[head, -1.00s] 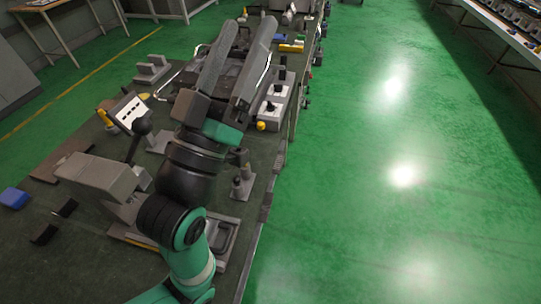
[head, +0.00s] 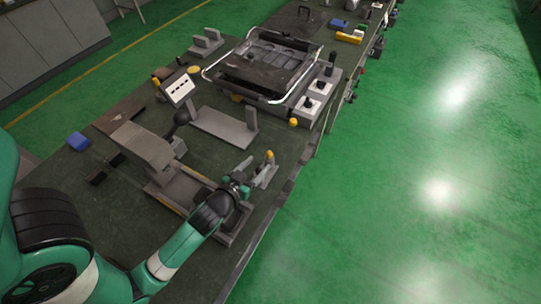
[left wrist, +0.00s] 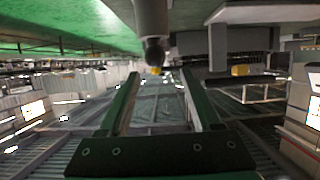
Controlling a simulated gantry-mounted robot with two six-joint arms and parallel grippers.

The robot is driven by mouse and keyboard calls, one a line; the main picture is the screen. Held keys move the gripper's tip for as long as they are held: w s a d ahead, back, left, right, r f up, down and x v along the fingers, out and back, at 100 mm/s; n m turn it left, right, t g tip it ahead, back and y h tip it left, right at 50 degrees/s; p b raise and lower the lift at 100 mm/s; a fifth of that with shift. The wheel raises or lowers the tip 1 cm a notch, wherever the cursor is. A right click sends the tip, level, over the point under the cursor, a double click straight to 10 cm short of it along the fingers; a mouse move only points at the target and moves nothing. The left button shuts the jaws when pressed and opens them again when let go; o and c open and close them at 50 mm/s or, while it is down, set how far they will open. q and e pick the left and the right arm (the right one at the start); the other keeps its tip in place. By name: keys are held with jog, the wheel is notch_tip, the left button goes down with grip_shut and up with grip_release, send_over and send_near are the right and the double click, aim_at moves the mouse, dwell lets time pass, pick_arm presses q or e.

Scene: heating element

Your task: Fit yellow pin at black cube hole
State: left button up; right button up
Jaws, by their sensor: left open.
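In the head view a small yellow pin tip (head: 269,155) stands up at the end of a grey stand (head: 265,176) near the table's right edge. My left gripper (head: 243,187) is close beside this stand, on its left. In the left wrist view its two long fingers (left wrist: 157,90) are open and apart. A yellow tip (left wrist: 155,71) with a dark rounded part and grey rod shows between them in the picture, and its distance is unclear.
A grey bracket (head: 222,128) and a dark frame with a light handle (head: 268,70) stand behind the gripper. A control box with black knobs (head: 318,88) and a yellow knob (head: 293,122) are at the right. A blue block (head: 77,141) lies at left.

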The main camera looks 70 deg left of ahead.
aim_at(268, 156)
pick_arm(q)
jog(key=x, duration=0.3)
jog(key=shift+w, duration=0.15)
jog(key=shift+w+a+f+b, duration=0.25)
jog(key=shift+w+f+b, duration=0.1)
jog(key=shift+b, duration=0.1)
jog(key=b+x, duration=0.1)
jog(key=x, duration=0.3)
jog(key=shift+w+a, duration=0.1)
jog(key=shift+w, duration=0.05)
grip_shut()
